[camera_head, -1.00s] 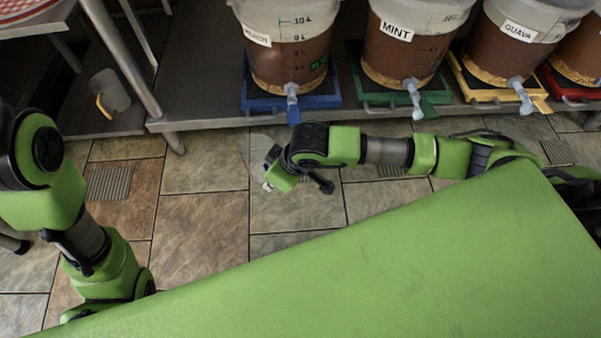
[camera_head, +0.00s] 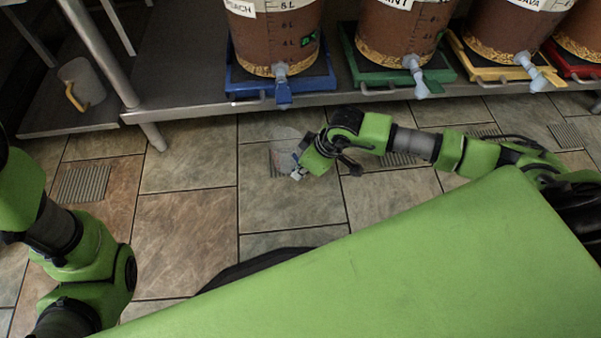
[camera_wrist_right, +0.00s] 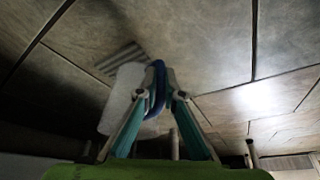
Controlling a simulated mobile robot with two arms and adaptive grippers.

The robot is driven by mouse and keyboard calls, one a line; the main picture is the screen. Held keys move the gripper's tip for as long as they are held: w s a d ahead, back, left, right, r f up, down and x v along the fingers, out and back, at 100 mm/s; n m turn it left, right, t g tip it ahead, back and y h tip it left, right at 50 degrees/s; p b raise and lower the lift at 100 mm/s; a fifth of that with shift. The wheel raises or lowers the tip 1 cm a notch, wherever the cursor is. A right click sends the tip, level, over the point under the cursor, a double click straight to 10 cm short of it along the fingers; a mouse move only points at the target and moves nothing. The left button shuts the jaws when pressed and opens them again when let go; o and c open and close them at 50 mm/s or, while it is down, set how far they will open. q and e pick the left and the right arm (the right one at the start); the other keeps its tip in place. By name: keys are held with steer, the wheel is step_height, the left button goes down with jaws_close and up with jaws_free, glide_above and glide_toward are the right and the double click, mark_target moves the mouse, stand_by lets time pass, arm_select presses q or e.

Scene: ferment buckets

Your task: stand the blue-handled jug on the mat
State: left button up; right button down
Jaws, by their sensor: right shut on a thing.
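The blue-handled jug is a clear jug that shows faintly in the head view (camera_head: 286,135), held out over the tiled floor. My right gripper (camera_head: 298,173) is at its near side. In the right wrist view the gripper (camera_wrist_right: 160,100) is shut on the blue handle (camera_wrist_right: 158,82), and the pale jug body (camera_wrist_right: 122,95) is beside the fingers on the left. Its contents cannot be told. I cannot make out the mat in these views. My left arm shows at the left, but its gripper is out of view.
A yellow-handled jug (camera_head: 84,84) stands on the low shelf (camera_head: 62,116) at the left. Labelled buckets stand on blue (camera_head: 238,86), green (camera_head: 440,75), yellow and red trays, their taps pointing forward. A metal leg (camera_head: 152,136) is beneath the bench. The floor between is clear.

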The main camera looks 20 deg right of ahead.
steer(key=shift+f, duration=0.2)
steer(key=c, duration=2.2)
jaws_free()
steer(key=shift+o, duration=0.2)
steer(key=shift+r, duration=0.1)
steer(key=shift+r, duration=0.2)
steer(key=p+v, duration=0.7)
steer(key=v, duration=0.4)
steer(key=shift+r, duration=0.35)
